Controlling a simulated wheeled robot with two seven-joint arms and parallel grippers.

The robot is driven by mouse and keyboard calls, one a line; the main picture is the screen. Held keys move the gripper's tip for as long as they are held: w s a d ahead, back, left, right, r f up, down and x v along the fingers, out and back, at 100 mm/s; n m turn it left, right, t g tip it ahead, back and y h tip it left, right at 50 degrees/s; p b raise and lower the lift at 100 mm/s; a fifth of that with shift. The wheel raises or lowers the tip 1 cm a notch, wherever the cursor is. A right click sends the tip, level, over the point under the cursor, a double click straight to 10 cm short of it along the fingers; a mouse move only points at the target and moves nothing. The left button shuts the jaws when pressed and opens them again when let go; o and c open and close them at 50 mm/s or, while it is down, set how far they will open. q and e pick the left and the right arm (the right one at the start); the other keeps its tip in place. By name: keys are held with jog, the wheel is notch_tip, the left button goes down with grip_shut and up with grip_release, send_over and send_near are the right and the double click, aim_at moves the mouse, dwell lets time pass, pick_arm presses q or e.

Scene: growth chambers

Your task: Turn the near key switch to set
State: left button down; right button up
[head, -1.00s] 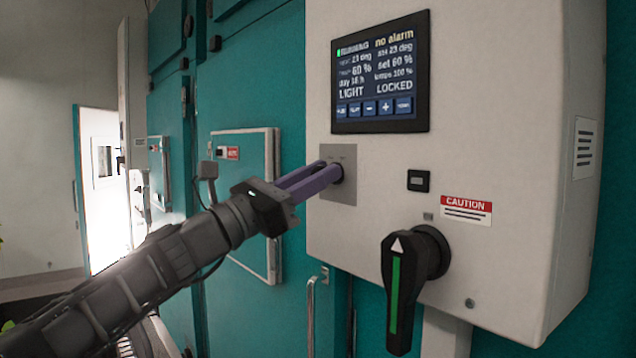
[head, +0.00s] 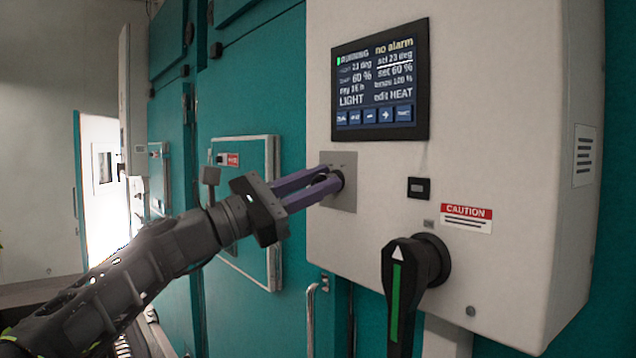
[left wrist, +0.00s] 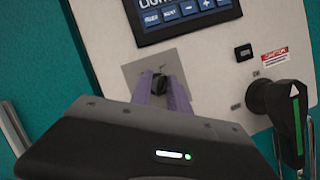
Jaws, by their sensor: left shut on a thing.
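The near key switch (left wrist: 159,84) is a small dark knob on a square grey plate (head: 341,200) below the display of the white control box. My left gripper (head: 335,183) is shut on it, with purple fingers either side of the knob. In the left wrist view the fingers (left wrist: 160,88) reach the knob, which is partly hidden between them. The display (head: 381,82) reads "no alarm", "LIGHT" and "edit HEAT". My right gripper is not in view.
A black rotary handle (head: 407,290) with a green stripe sticks out from the box's lower front. A small black socket (head: 419,188) and a red caution label (head: 466,217) are right of the switch. Teal chamber doors (head: 250,90) stand behind my left arm.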

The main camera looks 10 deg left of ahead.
pick_arm(q)
jog(key=c, duration=1.6)
grip_release()
jog(key=shift+f, duration=0.1)
jog(key=shift+s+a+f+b, duration=0.25)
jog(key=shift+s+a+b, duration=0.1)
jog(key=shift+a, duration=0.15)
jog(key=b+v, duration=0.2)
jog(key=v, duration=0.4)
jog(key=shift+s+a, duration=0.1)
jog(key=shift+s, duration=0.05)
